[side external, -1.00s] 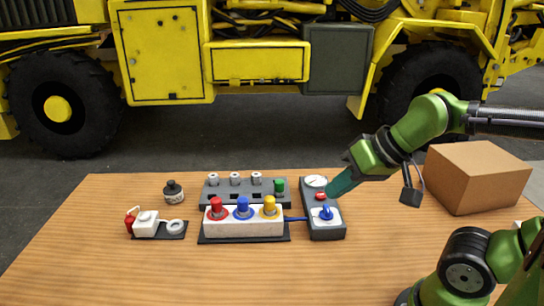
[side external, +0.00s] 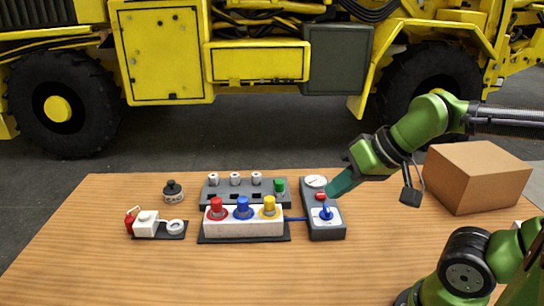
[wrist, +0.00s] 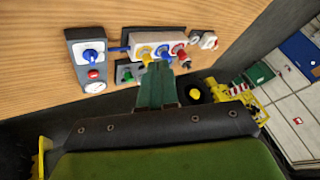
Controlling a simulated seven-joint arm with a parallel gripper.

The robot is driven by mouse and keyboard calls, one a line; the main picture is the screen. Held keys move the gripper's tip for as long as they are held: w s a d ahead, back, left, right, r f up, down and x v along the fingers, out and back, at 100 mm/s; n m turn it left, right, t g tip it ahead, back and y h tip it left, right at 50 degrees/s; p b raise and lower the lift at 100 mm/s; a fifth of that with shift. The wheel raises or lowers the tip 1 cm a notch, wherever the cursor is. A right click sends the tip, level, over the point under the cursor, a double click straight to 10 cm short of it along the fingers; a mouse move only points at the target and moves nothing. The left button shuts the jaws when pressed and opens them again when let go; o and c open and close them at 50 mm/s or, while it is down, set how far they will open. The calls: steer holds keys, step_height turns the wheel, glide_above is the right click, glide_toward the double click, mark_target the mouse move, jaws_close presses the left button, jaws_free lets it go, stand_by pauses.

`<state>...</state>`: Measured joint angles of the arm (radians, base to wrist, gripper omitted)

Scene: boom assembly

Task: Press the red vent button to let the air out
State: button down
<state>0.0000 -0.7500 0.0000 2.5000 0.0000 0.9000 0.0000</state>
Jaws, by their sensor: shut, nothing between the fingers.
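The red vent button (side external: 320,196) sits on a dark grey control box (side external: 326,232), between a round white gauge (side external: 316,181) and a blue valve knob (side external: 326,212). My gripper (side external: 329,196) is shut and empty, its teal fingers slanting down to the left with the tips just right of the button. I cannot tell whether they touch it. In the wrist view the red button (wrist: 93,74) is in plain sight, left of my shut fingers (wrist: 159,66). The gauge needle is too small to read.
A white block (side external: 243,225) with red, blue and yellow fittings stands left of the box, joined by a blue hose. Behind it is a grey rack (side external: 210,191). A cardboard box (side external: 478,178) is at the right.

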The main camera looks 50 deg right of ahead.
steer(key=shift+d, duration=0.1)
stand_by(0.4)
steer(key=m+t+y, duration=0.1)
steer(key=m+y, duration=0.1)
steer(key=m, duration=1.6)
glide_above(324, 195)
step_height(324, 195, down, 8)
steer(key=shift+f, duration=0.2)
steer(key=shift+f, duration=4.35)
steer(key=shift+f, duration=0.4)
